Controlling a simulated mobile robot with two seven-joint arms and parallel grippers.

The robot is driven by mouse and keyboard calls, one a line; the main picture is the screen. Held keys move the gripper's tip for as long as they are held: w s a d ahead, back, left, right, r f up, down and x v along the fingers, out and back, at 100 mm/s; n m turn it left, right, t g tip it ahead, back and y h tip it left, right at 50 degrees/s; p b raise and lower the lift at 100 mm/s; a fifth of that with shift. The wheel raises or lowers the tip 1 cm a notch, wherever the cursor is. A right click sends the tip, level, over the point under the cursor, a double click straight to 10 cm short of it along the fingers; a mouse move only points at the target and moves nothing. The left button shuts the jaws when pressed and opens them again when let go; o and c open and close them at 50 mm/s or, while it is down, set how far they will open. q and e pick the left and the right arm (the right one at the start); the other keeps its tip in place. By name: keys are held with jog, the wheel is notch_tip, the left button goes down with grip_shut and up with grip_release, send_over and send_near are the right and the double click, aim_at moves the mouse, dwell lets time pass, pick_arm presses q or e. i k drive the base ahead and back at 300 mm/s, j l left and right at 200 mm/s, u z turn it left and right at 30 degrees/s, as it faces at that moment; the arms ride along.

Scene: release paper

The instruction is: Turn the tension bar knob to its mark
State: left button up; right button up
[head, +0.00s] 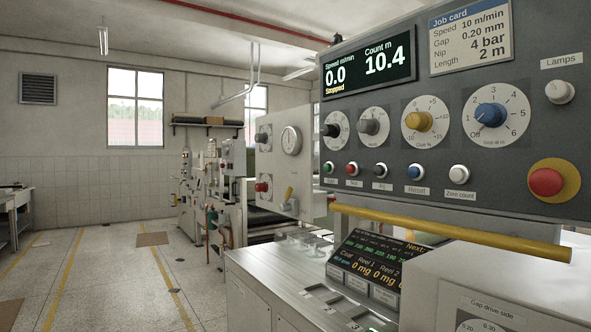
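Neither of my grippers is in view. The blue knob's pointer is near Off at the lower left. The captions under the black and grey knobs are too small to read. I cannot tell which knob is the tension bar knob. The job card (470,36) reads Speed 10 m/min, Gap 0.20 mm, Nip 4 bar, Length 2 m. I see no tension figure on it.
The display (370,70) reads 0.0 m/min, Stopped, Count 10.4 m. A row of buttons, a red mushroom button (546,182) and a yellow rail (450,232) sit below the knobs. The floor at left is mostly clear.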

aim_at(259, 138)
jog(key=k+j+z, duration=0.1)
jog(key=j+z, duration=0.25)
jog(key=j, duration=0.85)
jog(key=i+j+u, duration=0.1)
jog(key=i, duration=0.95)
